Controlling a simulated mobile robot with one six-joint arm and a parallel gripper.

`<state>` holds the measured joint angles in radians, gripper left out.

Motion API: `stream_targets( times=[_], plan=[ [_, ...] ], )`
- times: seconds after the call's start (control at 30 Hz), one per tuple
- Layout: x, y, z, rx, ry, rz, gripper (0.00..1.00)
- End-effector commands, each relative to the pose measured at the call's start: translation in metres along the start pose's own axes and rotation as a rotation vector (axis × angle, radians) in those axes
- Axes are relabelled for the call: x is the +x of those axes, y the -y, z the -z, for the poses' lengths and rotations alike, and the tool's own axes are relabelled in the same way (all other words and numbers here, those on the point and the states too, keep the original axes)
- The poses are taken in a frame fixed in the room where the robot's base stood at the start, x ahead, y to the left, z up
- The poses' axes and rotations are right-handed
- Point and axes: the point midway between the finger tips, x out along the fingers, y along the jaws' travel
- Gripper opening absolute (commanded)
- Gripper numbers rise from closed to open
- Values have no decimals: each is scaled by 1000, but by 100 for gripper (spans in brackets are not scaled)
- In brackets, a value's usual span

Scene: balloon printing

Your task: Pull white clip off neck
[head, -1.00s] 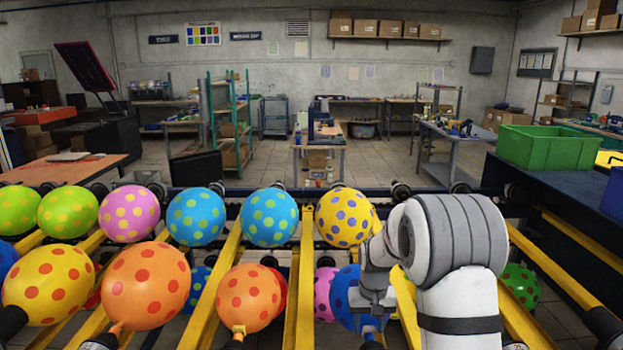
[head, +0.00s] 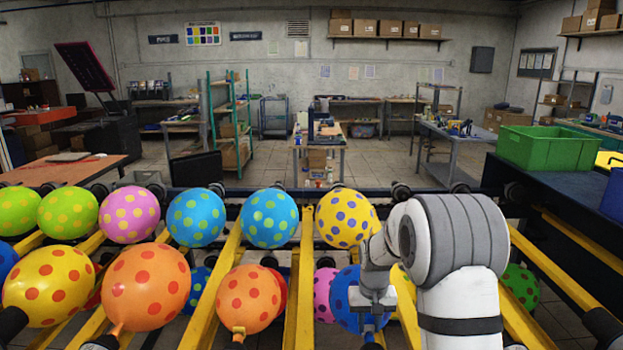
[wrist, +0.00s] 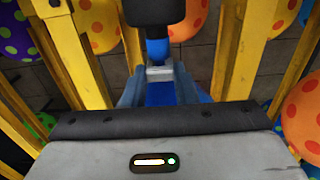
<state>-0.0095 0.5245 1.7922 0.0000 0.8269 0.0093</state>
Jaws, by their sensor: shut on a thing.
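A blue balloon with dark dots (head: 345,298) hangs neck-down in the front row, partly hidden by my arm. Its blue neck (wrist: 157,50) runs from a black nozzle (wrist: 154,10) in the wrist view. A small whitish clip (wrist: 159,73) sits at the neck, between my fingers. My gripper (head: 372,298) is at the lower right of the balloon in the head view. In the wrist view my gripper (wrist: 160,80) is shut on the clip. Whether the clip still grips the neck is hard to tell.
Yellow rails (head: 306,280) run on both sides of my gripper. A row of balloons, including a yellow one (head: 345,217), stands behind.

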Motion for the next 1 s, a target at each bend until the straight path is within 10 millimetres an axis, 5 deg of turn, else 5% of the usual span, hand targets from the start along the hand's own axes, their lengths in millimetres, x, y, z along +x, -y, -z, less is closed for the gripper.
stream_targets(
  times=[1.0],
  plan=[
    [-64, 0, 0, 0, -1, 0, 8]
  ],
)
